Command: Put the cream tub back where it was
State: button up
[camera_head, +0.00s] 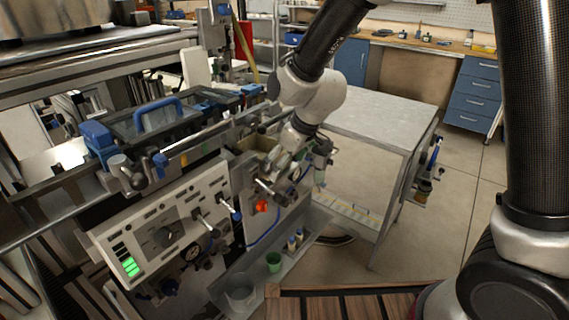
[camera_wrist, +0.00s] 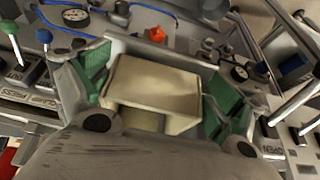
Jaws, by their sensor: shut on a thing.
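The cream tub (camera_wrist: 155,82) is between the green finger pads of my gripper (camera_wrist: 157,88) in the wrist view. My gripper is shut on it, with a pad against each side. The tub looks tilted in this view, and its inside does not show. In the head view my gripper (camera_head: 284,164) is at the front of the grey machine, left of the table. A cream-olive box shape (camera_head: 254,144) shows just left of it, partly hidden by the arm; I cannot tell if it is the held tub.
A metal tray (camera_head: 222,283) below the machine holds a green cup (camera_head: 273,262), a grey tub (camera_head: 240,297) and small bottles (camera_head: 295,240). An orange knob (camera_head: 261,206) and levers stick out from the machine. The grey table (camera_head: 375,117) at right has a clear top.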

jog(key=shift+d+f, duration=0.1)
jog(key=shift+f, duration=0.05)
jog(key=o, duration=0.7)
jog(key=shift+f, duration=0.1)
jog(key=v, duration=1.2)
jog(key=s+d+r+m+h, duration=0.1)
jog(key=s+d+r+m, duration=0.15)
jog(key=d, duration=0.65)
jog(key=s+d+r+m+t+h, duration=0.1)
jog(key=s+d+r+m, duration=0.2)
jog(key=d, duration=0.5)
jog(key=s+d+r+m, duration=0.2)
jog(key=s+d, duration=0.3)
jog(key=d, duration=0.4)
jog(key=s+d+m+h, duration=0.1)
jog(key=s+d+m, duration=0.2)
jog(key=s+d, duration=0.3)
jog(key=shift+s+r+h, duration=0.2)
jog(key=shift+s+h, duration=0.2)
jog(key=shift+s, duration=0.5)
